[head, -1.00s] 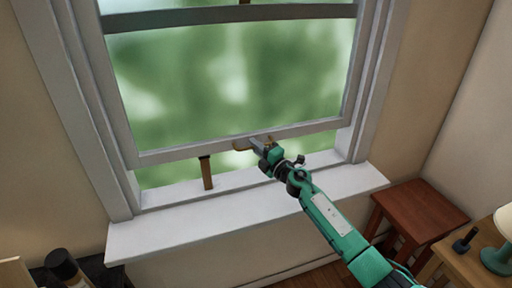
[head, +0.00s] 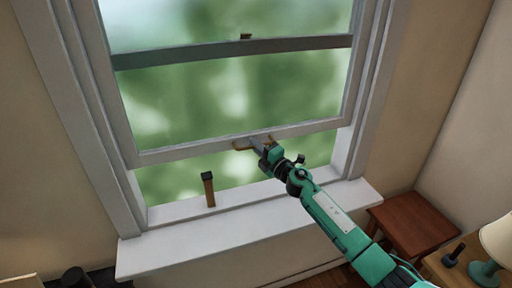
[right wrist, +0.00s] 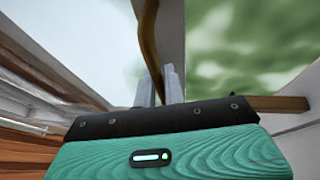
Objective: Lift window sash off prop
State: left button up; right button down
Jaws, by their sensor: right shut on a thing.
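The window sash (head: 180,153) is raised, with its bottom rail above the sill. The wooden prop (head: 209,190) with a dark top stands upright on the sill (head: 270,205), left of my arm. A gap shows between its top and the sash rail. My right gripper (head: 259,144) is at the middle of the bottom rail, shut on the brass sash lift. In the right wrist view the fingers (right wrist: 158,88) close around the curved brass sash lift (right wrist: 149,40). My left gripper is not in view.
A red-brown stool (head: 412,222) stands right of the window. Beside it is a table (head: 450,270) with a lamp (head: 492,250) and a small dark object. Dark items stand at the lower left. The sill around the prop is clear.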

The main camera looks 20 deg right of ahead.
jog(key=shift+r, duration=0.1)
jog(key=c, duration=1.5)
grip_release()
jog(key=b+v, duration=0.3)
jog(key=v, duration=1.1)
jog(key=shift+b, duration=0.35)
